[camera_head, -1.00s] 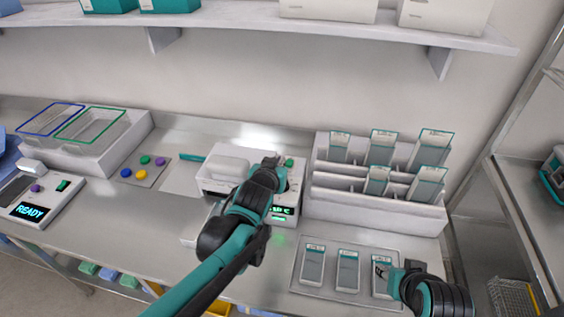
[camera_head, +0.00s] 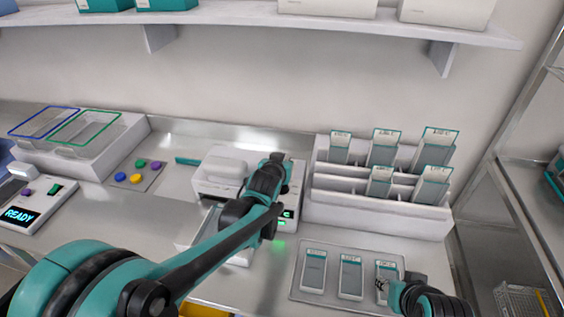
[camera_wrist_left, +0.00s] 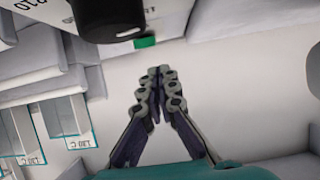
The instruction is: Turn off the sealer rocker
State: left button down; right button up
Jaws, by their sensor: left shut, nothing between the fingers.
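The sealer (camera_head: 222,168) is a white machine in the middle of the bench, with a lit green display (camera_head: 287,214) on its front. My left arm crosses in front of it, and my left gripper (camera_head: 276,158) is at its top right corner, hiding most of that area. In the left wrist view the left gripper (camera_wrist_left: 158,72) is shut with nothing in it. A green rocker (camera_wrist_left: 145,42) shows just beyond its fingertips, beside a black round knob (camera_wrist_left: 108,18). I see a gap between them in that picture, but cannot tell the depth. The rocker's tilt is unclear.
A white rack (camera_head: 375,215) with several labelled pouches stands right of the sealer. A tray (camera_head: 300,286) of pouches lies in front of it, with my right gripper (camera_head: 390,288) over its right end. A READY device (camera_head: 35,205) and coloured buttons (camera_head: 137,178) are left.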

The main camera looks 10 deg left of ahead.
pick_arm(q)
jog(key=shift+s+f, duration=0.3)
jog(key=shift+f, duration=0.7)
jog(key=shift+b, duration=0.3)
jog(key=shift+s+f+b, duration=0.3)
jog(key=shift+f+b, duration=0.1)
jog(key=shift+f, duration=0.45)
jog(key=shift+s, duration=0.15)
jog(key=shift+r+p, duration=0.75)
jog(key=shift+r, duration=0.05)
